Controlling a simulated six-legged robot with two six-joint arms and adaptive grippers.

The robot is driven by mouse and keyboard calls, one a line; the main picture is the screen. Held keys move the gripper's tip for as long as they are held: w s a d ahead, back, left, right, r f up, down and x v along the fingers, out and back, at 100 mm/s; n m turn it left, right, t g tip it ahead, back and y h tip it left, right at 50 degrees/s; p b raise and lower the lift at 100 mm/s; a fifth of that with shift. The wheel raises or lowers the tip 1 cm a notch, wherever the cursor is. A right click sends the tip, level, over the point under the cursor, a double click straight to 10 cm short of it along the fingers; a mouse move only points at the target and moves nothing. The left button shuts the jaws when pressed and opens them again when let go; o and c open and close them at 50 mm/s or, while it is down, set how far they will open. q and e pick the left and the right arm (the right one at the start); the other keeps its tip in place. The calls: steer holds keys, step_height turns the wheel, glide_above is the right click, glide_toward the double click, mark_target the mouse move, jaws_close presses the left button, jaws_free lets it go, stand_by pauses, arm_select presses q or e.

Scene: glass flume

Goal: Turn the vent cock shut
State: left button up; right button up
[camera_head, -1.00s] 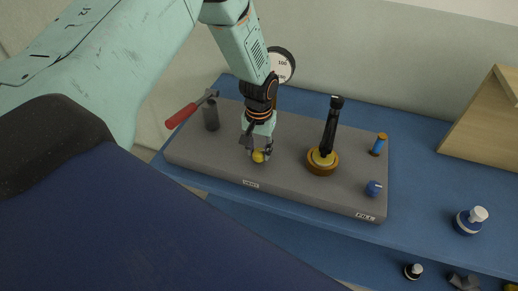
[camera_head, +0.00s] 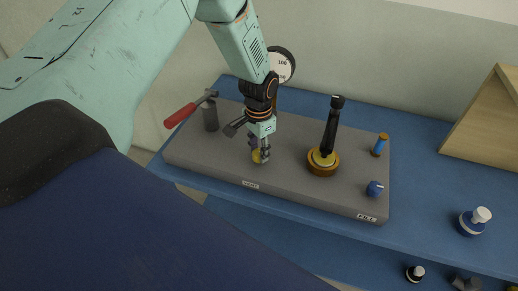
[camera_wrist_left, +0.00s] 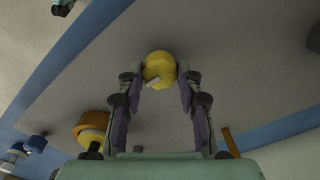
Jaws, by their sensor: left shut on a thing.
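The vent cock (camera_head: 257,157) is a small yellow knob on the grey panel, above the VENT label (camera_head: 250,184). In the left wrist view the yellow knob (camera_wrist_left: 159,69) sits between the fingertips, with a small pale piece on its face. My left gripper (camera_head: 261,151) comes down on the knob from above and is shut on it. The fingers (camera_wrist_left: 160,79) hold it from both sides in the wrist view. In the head view the fingers partly hide the knob. My right gripper is not in view.
A black handle on a brass and brown base (camera_head: 323,163) stands right of the vent cock. A blue knob (camera_head: 374,188) is by the FILL label.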

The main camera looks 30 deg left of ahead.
mark_target(258, 152)
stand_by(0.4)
arm_select(q)
steer(key=o, duration=1.1)
steer(key=shift+o, duration=0.2)
steer(key=shift+r, duration=0.1)
step_height(258, 152, up, 12)
